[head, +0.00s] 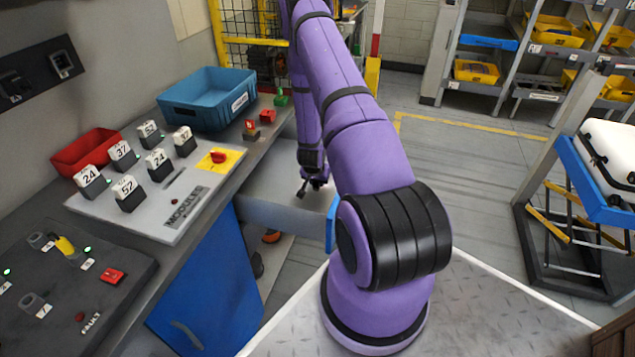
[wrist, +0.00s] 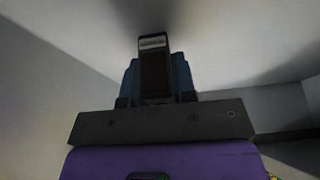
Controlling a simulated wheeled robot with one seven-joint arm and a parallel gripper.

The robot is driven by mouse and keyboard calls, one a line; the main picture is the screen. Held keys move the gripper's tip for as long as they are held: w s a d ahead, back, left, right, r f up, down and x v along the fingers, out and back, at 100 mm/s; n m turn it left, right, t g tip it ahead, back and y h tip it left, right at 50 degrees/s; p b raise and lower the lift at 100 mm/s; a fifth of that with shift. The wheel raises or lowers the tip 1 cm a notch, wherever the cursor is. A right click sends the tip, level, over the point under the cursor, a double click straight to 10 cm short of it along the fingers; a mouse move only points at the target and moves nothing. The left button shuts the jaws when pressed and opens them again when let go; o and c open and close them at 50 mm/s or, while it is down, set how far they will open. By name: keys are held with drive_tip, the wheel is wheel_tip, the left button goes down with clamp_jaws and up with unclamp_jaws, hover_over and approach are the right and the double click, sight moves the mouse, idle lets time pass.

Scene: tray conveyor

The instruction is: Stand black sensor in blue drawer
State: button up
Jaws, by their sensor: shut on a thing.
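The blue drawer (head: 331,226) is pulled out from under the counter. Its front is blue, and its side wall and inside are pale grey. In the head view my gripper (head: 315,183) points down over the drawer's inside, small and partly dark. In the wrist view my gripper (wrist: 156,82) is shut on the black sensor (wrist: 153,62), a dark block with a pale band near its end. Pale grey drawer surfaces (wrist: 235,50) surround it there. I cannot tell whether the sensor touches the drawer floor.
The counter carries a blue bin (head: 208,100), a red bin (head: 85,151) and a panel with several numbered modules (head: 130,190). A blue cabinet door (head: 205,290) is below. A cart with a white case (head: 608,155) stands at right. The floor between is clear.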

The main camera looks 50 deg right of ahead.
drive_tip(key=shift+f, duration=0.35)
drive_tip(key=shift+f, duration=0.1)
drive_tip(key=o, duration=0.9)
